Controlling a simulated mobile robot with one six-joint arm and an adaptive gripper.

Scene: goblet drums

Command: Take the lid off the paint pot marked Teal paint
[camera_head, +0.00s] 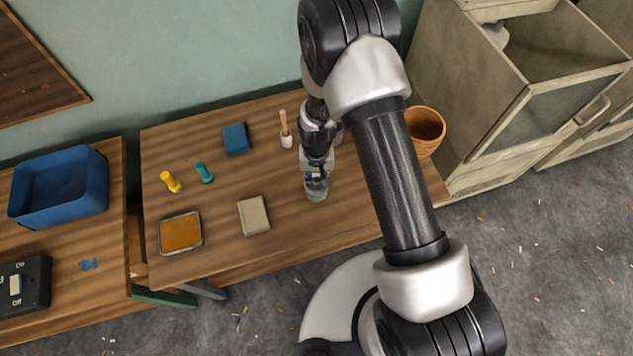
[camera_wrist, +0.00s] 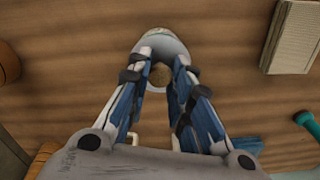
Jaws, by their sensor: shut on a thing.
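A small pale grey pot (camera_head: 316,194) stands on the wooden table, right of its middle, under my gripper. Its pale round edge (camera_wrist: 160,45) shows beyond my fingertips in the wrist view. My gripper (camera_head: 317,180) points down over the pot. In the wrist view my gripper (camera_wrist: 160,78) has its two fingers on either side of a small round brown part at the pot's top, and is shut on the lid. The fingers hide most of the top, so I cannot tell whether the lid is apart from the pot. No marking on it can be read.
A terracotta pot (camera_head: 425,125) stands right.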

